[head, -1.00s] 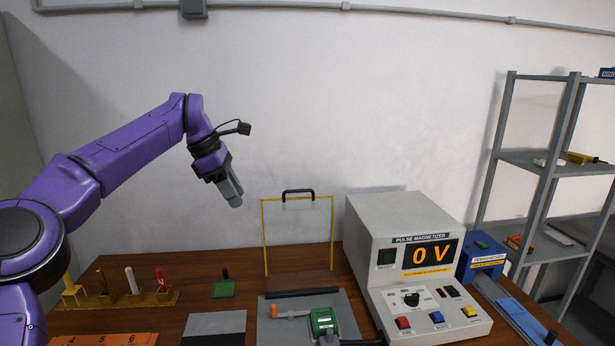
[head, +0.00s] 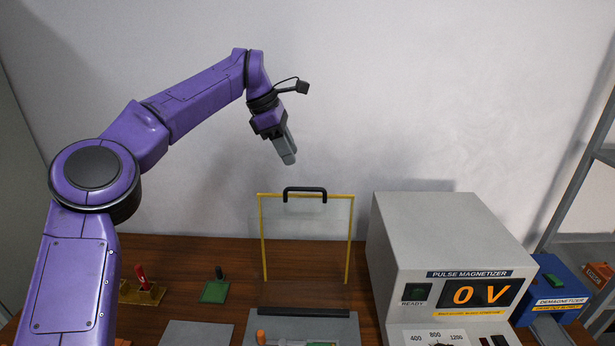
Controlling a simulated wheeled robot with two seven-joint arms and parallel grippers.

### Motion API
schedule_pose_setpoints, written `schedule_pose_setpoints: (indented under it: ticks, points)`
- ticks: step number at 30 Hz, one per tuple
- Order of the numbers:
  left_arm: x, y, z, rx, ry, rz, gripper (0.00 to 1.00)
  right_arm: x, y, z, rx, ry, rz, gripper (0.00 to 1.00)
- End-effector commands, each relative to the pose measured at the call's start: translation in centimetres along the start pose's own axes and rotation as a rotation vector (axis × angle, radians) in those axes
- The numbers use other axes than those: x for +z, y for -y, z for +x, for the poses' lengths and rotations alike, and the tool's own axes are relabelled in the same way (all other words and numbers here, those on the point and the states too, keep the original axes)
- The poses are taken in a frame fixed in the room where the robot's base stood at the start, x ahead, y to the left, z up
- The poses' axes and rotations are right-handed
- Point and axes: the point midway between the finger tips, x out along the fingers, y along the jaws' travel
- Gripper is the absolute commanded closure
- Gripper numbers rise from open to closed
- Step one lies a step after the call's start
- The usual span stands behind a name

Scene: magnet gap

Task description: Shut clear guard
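My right gripper is not in view.
The pulse magnetizer (head: 440,250), reading 0 V, stands right of the guard. A blue demagnetizer (head: 552,290) is further right, near a grey shelf (head: 578,190). A green block with a black knob (head: 215,291) and a red-handled tool (head: 142,277) are at left.

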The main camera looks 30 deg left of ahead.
Motion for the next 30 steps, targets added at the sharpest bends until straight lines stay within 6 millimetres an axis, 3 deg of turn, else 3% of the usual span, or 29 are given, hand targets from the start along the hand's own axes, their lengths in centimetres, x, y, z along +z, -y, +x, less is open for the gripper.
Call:
schedule_pose_setpoints:
  ticks: [6, 12, 23, 27, 30]
  points:
    - [-0.3, 0.1, 4.8, -0.003, -0.002, -0.003, 0.62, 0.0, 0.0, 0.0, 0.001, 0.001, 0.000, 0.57]
    - [-0.3, 0.0, 8.1, 0.000, -0.001, -0.005, 0.62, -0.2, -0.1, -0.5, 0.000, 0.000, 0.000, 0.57]
    - [-0.3, 0.0, 9.3, 0.002, 0.000, -0.004, 0.62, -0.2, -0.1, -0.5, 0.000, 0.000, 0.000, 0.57]
    - [-0.3, 0.0, 9.2, 0.002, 0.000, -0.004, 1.00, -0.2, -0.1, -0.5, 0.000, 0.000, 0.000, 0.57]
    - [-0.3, 0.0, 9.2, 0.002, 0.000, -0.004, 1.00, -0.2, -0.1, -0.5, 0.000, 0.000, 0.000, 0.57]
